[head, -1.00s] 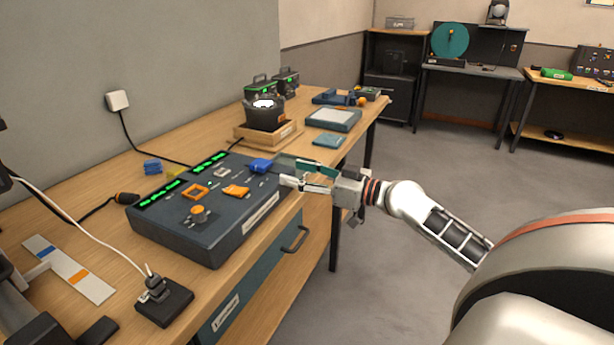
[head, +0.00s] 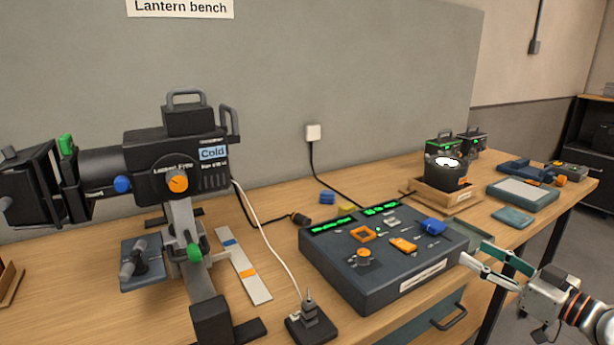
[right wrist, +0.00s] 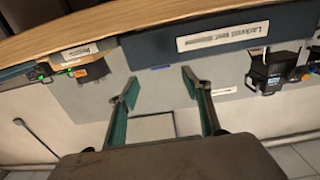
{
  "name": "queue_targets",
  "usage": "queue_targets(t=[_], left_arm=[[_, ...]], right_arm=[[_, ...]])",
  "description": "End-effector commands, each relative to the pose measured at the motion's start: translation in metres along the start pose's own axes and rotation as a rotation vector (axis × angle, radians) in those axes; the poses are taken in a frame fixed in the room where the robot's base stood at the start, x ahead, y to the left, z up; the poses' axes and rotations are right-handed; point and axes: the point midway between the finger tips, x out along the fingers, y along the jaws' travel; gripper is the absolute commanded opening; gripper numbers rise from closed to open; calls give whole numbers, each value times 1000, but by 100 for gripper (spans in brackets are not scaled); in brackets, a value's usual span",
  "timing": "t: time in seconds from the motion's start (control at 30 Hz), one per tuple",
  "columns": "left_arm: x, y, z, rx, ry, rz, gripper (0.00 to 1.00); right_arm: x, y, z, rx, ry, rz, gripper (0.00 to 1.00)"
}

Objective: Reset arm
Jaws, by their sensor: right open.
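My right gripper (head: 472,257) is open and empty in the head view. Its fingertips are by the right front corner of the dark blue fader console (head: 400,282), apart from the console's controls. The console has green displays, an orange knob (head: 363,256), orange caps (head: 403,244) and a blue cap (head: 433,227). In the right wrist view, the right gripper (right wrist: 159,86) shows two spread fingers with nothing between them, and the labelled console front (right wrist: 232,36) beyond. My left gripper is not in view.
A black lantern (head: 180,140) on a stand is at the left of the bench (head: 95,310). A ruler-like strip (head: 245,265) and black plug block (head: 311,322) lie between it and the console. A wooden tray (head: 440,198) holds a black pot. Free floor is at right.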

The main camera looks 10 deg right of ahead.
Motion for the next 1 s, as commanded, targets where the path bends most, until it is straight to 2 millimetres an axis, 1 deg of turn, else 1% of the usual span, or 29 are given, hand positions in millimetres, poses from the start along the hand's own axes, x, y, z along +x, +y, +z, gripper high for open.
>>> queue_targets(t=[0.07,0.17,0.2,0.27,0.3,0.37,0.4,0.47,0.5,0.57,0.6,0.67,0.7,0.77,0.8,0.9,1.0], left_arm=[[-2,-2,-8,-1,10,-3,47],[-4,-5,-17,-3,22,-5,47],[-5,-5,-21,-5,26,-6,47],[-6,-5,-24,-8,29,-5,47],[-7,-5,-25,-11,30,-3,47],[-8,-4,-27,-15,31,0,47],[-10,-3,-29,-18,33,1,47],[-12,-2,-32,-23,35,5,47],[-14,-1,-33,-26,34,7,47],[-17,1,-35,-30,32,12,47],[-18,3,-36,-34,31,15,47],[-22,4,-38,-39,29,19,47],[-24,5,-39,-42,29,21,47],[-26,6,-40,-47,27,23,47],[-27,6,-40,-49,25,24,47],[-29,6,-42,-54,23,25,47],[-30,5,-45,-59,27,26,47]], right_arm=[[-2,-8,22,9,-35,13,49],[-7,-23,65,13,-105,35,49],[-11,-31,85,14,-136,45,49],[-17,-45,114,16,-184,60,49],[-21,-56,133,15,-216,68,49],[-29,-73,161,15,-263,79,49],[-35,-86,179,12,-295,86,49],[-45,-108,205,9,-340,94,49],[-52,-123,221,5,-369,99,49],[-64,-148,243,0,-411,105,49],[-72,-165,256,-4,-438,107,49],[-84,-192,274,-13,-475,109,49],[-92,-210,283,-20,-498,109,49],[-103,-237,295,-29,-527,109,49],[-110,-254,301,-35,-544,108,49],[-125,-292,311,-51,-577,103,49],[-134,-318,315,-64,-595,100,49]])
